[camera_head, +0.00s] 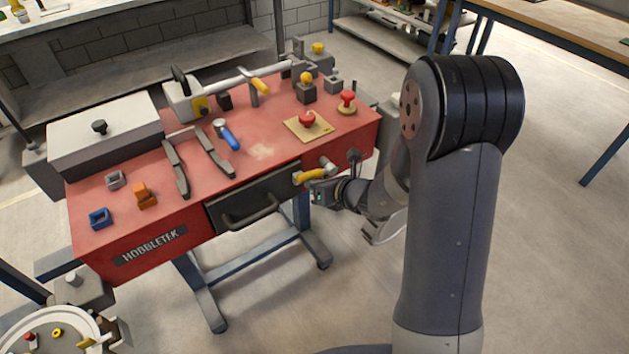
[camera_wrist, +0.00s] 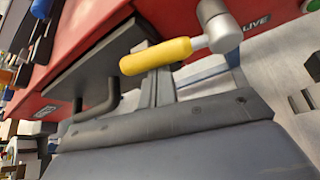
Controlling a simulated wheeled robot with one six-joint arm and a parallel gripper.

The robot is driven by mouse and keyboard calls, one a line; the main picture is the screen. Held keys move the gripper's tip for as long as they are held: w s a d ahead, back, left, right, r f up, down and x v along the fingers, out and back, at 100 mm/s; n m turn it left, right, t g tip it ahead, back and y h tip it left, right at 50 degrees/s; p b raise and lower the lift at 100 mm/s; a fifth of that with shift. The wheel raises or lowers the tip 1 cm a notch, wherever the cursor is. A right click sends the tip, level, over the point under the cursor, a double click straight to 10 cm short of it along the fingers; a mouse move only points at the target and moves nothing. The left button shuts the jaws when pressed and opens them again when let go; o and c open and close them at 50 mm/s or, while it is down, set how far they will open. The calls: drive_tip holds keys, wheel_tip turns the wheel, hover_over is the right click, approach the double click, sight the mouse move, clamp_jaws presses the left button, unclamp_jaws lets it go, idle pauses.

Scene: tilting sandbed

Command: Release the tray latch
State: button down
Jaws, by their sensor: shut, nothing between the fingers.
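The likely tray latch is a yellow-gripped lever (camera_head: 309,176) on a metal pivot at the right of the red bench's front. In the wrist view the yellow lever (camera_wrist: 155,56) points left from its round metal pivot (camera_wrist: 219,27), roughly level. The dark tray front (camera_head: 255,202) with its bar handle is left of it; it also shows in the wrist view (camera_wrist: 92,72). My gripper (camera_head: 322,193) is shut and empty, close beside and just below the lever. I cannot tell whether it touches it.
The red bench top (camera_head: 262,150) carries a red mushroom button (camera_head: 307,119), another red knob (camera_head: 347,98), a blue-handled tool (camera_head: 229,138) and black rails. A grey lidded box (camera_head: 105,130) stands at the left. Floor in front of the bench is open.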

drive_tip(key=r+p, duration=0.1)
drive_tip(key=r+m+y+p, duration=0.1)
drive_tip(key=m+y+p, duration=0.1)
drive_tip(key=shift+w+d+r+g+p, duration=0.25)
drive_tip(key=shift+d+r+g+p, duration=0.1)
drive_tip(key=shift+r+g, duration=0.05)
drive_tip(key=w+d+r+m+y+p, duration=0.2)
drive_tip(key=d+r+m+y+p, duration=0.1)
drive_tip(key=m, duration=0.4)
drive_tip(key=shift+w+d+r+y+p, duration=0.15)
drive_tip(key=shift+w+d+y+p, duration=0.35)
drive_tip(key=shift+y, duration=0.7)
drive_tip(key=shift+d, duration=0.15)
drive_tip(key=shift+s, duration=0.15)
